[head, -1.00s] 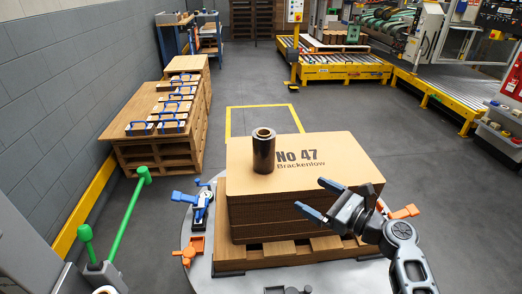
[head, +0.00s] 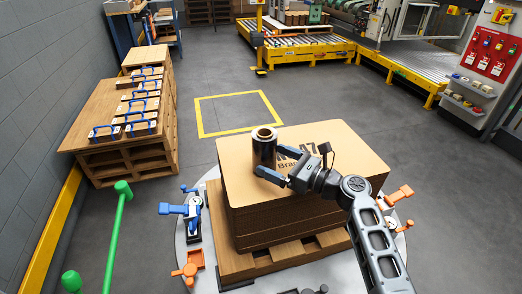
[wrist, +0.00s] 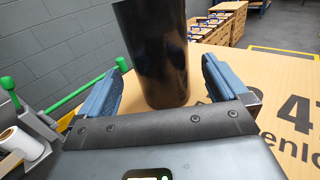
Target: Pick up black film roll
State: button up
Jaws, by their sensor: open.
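The black film roll (head: 264,150) stands upright on top of the cardboard stack (head: 340,165), near its left back part. It is dark and glossy with a pale core at the top. In the wrist view the film roll (wrist: 158,55) rises between the two blue fingers, its top cut off by the frame. My gripper (head: 275,174) is open around the lower part of the roll, and it also shows in the wrist view (wrist: 160,92). A gap shows between the roll and each finger.
The stack sits on a wooden pallet (head: 215,225) on a round grey plate with blue and orange clamps (head: 186,210). A green-handled bar (head: 118,220) stands at left. Floor behind the stack is clear.

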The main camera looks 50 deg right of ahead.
aim_at(259, 151)
jog(key=w, duration=0.6)
jog(key=shift+a+r, duration=0.15)
jog(key=shift+a, duration=0.1)
jog(key=c, duration=1.3)
jog(key=shift+r, duration=0.1)
jog(key=shift+c, duration=0.2)
